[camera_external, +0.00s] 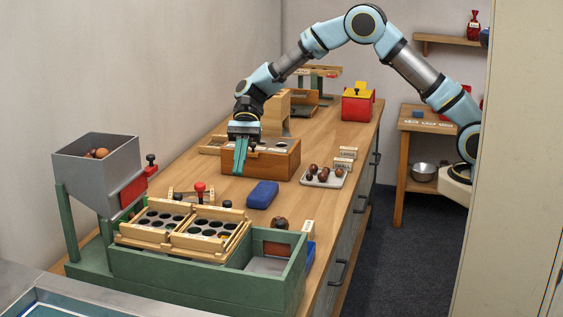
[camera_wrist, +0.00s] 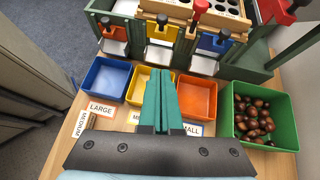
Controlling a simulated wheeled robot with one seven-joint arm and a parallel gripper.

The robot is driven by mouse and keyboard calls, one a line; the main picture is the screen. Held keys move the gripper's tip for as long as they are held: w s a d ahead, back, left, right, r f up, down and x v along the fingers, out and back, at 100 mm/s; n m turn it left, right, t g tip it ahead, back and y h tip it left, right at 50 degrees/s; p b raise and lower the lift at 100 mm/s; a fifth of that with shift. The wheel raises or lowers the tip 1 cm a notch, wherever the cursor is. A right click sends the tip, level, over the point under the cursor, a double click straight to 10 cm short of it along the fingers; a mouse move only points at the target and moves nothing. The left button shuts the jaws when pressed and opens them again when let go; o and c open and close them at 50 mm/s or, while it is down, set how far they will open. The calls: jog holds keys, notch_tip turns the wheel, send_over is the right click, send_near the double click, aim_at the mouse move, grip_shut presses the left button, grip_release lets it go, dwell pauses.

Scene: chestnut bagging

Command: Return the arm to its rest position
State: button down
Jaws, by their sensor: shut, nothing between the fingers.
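My gripper (camera_external: 239,172) points down at the end of my arm, in front of the wooden box on the bench in the outside view. Its two teal fingers are together with nothing between them. In the wrist view the shut fingers (camera_wrist: 160,72) stand in front of a yellow bin (camera_wrist: 140,85). A blue bin (camera_wrist: 106,78) is to the left and an orange bin (camera_wrist: 197,98) to the right. My arm arches high from the right over the bench.
The bench (camera_external: 335,215) holds a grey hopper (camera_external: 75,165), a green sorting station (camera_external: 215,285), a wooden box (camera_external: 275,165), a blue block (camera_external: 262,194) and a small tray (camera_external: 336,182) of chestnuts. A green bin (camera_wrist: 283,134) holds several chestnuts. A red box (camera_external: 355,108) stands farther back.

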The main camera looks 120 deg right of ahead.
jog(key=shift+s+d+r, duration=0.1)
jog(key=s+a+n+g+h+p, duration=0.1)
jog(key=s+a+n+g+h, duration=0.25)
jog(key=a, duration=0.65)
jog(key=s+a+n+h+p, duration=0.1)
jog(key=s+a+n+h, duration=0.1)
jog(key=s+a+n, duration=0.5)
jog(key=s+a+n+g+h+p, duration=0.1)
jog(key=s+a+n+h+p, duration=0.1)
jog(key=s+a+n, duration=0.6)
jog(key=s+n+h, duration=0.1)
jog(key=s+n, duration=0.3)
jog(key=n, duration=0.1)
jog(key=shift+s+n+h, duration=0.2)
jog(key=shift+n+h, duration=0.15)
jog(key=shift+g, duration=0.25)
